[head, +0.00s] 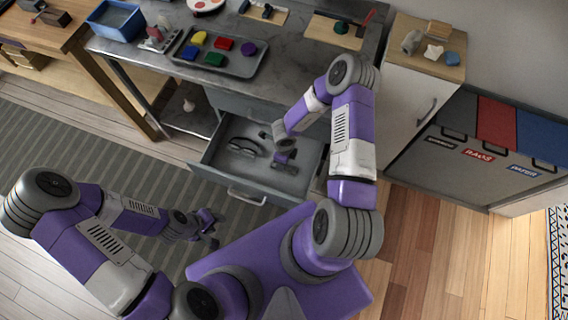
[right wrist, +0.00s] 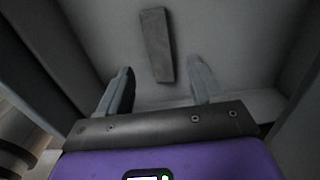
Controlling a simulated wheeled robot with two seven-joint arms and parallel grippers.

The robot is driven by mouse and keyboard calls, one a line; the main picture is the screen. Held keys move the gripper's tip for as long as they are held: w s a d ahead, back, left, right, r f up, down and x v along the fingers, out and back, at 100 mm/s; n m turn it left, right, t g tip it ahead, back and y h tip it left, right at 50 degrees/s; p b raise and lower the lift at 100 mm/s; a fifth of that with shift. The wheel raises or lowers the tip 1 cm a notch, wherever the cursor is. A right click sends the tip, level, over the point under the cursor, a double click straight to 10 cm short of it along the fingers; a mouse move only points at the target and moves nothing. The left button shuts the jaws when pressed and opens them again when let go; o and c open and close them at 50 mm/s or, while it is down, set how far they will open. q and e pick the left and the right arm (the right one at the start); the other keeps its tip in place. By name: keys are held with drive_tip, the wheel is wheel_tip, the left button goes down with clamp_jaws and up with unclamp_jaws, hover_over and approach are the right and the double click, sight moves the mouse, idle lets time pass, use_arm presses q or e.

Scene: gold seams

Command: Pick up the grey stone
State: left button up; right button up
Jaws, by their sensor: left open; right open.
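A grey, flat, oblong stone (right wrist: 157,45) lies on the bottom of an open drawer in the right wrist view. My right gripper (right wrist: 161,72) is open, with its two fingers to either side of the stone's near end and nothing held. My left gripper (head: 210,224) is open and empty, low over the floor in front of the drawer.
Dark grey items (head: 246,147) lie in the drawer's left part. The drawer walls stand close around my right gripper. The worktop above holds a tray (head: 262,64) of coloured blocks and a blue bin (head: 118,20). A white cabinet (head: 402,90) stands at right.

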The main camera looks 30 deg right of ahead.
wheel_tip(320, 180, down, 6)
drive_tip(key=shift+b, duration=1.15)
clamp_jaws()
drive_tip(key=shift+r, duration=0.15)
